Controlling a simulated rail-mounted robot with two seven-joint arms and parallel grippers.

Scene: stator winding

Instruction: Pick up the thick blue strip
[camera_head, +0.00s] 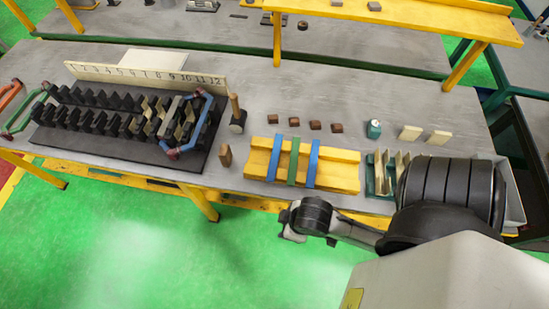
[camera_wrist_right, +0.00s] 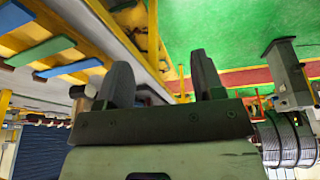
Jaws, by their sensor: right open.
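Two blue strips and a green strip (camera_head: 294,162) lie side by side across a yellow grooved block on the table. The left blue strip (camera_head: 276,157) and the right blue strip (camera_head: 312,166) look alike in size, so I cannot tell which is the thick one. In the right wrist view, a blue strip (camera_wrist_right: 68,68), the green strip (camera_wrist_right: 40,51) and another blue strip (camera_wrist_right: 14,15) show at upper left. My right gripper (camera_wrist_right: 163,82) is open and empty, off the table's front edge, apart from the strips. My left gripper is not in view.
The yellow block (camera_head: 342,172) stands near the table's front edge. A black slotted stator (camera_head: 75,137) with a numbered board (camera_head: 150,77) is at left. A mallet (camera_head: 236,115), a wooden block (camera_head: 225,156) and a green slotted holder (camera_head: 378,180) stand around the yellow block.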

